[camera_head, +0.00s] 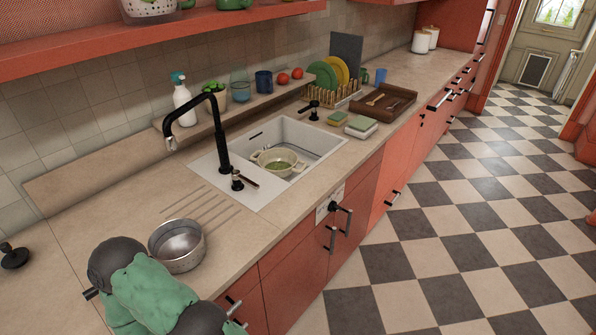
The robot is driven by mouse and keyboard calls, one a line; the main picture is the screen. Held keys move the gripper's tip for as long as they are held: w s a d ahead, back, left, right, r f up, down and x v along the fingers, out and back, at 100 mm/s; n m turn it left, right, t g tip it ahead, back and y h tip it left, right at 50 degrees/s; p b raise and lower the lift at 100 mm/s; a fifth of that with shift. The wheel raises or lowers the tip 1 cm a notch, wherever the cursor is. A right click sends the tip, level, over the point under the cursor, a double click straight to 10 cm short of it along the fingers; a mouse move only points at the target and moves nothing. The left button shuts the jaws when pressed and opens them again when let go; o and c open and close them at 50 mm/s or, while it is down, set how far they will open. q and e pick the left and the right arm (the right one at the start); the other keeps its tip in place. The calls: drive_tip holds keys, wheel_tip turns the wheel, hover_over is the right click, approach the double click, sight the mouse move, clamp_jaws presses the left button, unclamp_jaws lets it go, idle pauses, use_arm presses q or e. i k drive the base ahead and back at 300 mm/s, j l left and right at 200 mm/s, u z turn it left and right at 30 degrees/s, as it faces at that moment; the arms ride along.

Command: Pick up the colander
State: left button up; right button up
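A cream, two-handled bowl-shaped vessel with a greenish inside (278,163) sits in the sink basin; it looks like a colander, but holes are too small to make out. A white vessel with dark holes (150,9), also colander-like, stands on the red upper shelf, cut by the top edge of the picture. A green and dark grey arm part of mine shows at the lower left, over the counter's front edge. Neither of my grippers is in view, and nothing touches either vessel.
A black faucet (219,130) arches beside the sink (310,137). A metal pot (176,246) stands on the counter near my arm. Sponges (361,123), a wooden tray (402,100) and a dish rack (345,97) are beyond the sink. The checkered floor (470,230) is clear.

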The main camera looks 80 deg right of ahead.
sight(281, 162)
drive_tip(key=k+j+z, duration=0.15)
drive_tip(key=z, duration=2)
